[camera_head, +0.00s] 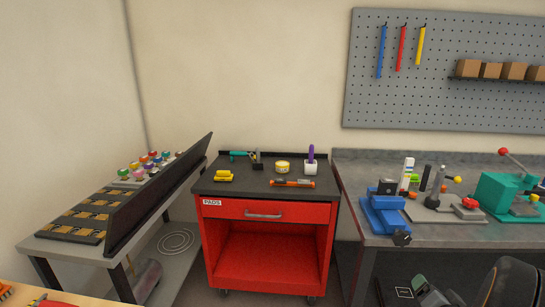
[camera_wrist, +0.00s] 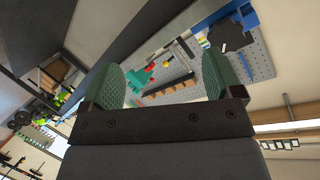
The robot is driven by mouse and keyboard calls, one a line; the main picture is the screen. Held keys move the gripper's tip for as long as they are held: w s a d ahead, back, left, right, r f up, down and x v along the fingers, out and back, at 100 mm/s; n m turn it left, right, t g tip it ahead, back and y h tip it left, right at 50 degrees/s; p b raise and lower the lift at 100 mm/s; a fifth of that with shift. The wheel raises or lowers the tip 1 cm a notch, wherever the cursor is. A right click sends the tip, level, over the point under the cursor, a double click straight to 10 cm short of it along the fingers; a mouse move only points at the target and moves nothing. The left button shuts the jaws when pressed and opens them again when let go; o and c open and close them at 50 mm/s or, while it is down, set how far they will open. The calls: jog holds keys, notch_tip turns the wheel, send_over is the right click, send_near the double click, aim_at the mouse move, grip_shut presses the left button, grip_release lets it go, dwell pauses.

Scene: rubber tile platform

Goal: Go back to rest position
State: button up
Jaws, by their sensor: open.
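My gripper (camera_wrist: 163,82) shows in the wrist view with its two green ridged finger pads well apart and nothing between them. The wrist view is tilted, looking past the fingers towards the workbench and the pegboard. In the head view, part of my arm and a green finger pad show at the bottom right corner, low in front of the right workbench (camera_head: 450,235). The gripper touches nothing that I can see.
A red tool cart (camera_head: 270,262) with small tools on its dark top stands in the middle. A grey side table (camera_head: 60,247) with a dark panel stands left. The bench holds a blue vise (camera_head: 384,214) and a teal machine (camera_head: 497,192). A pegboard (camera_head: 440,100) hangs behind.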

jog(key=s+a+n+g+p, duration=0.25)
jog(key=s+g, duration=0.35)
jog(key=g, duration=0.3)
jog(key=s+a+r+n+y+p, duration=0.1)
jog(key=a+r+n+p, duration=0.3)
jog(key=a+r, duration=0.5)
jog(key=s+a+r+n+g+y+p, duration=0.1)
jog(key=a+r+p, duration=0.4)
jog(key=a+r, duration=0.5)
jog(key=s+a+n+y, duration=0.1)
jog(key=a+n+y, duration=0.1)
jog(key=a, duration=0.5)
jog(key=shift+s+n+y, duration=0.2)
jog(key=shift+n+y, duration=0.15)
jog(key=shift+y, duration=0.05)
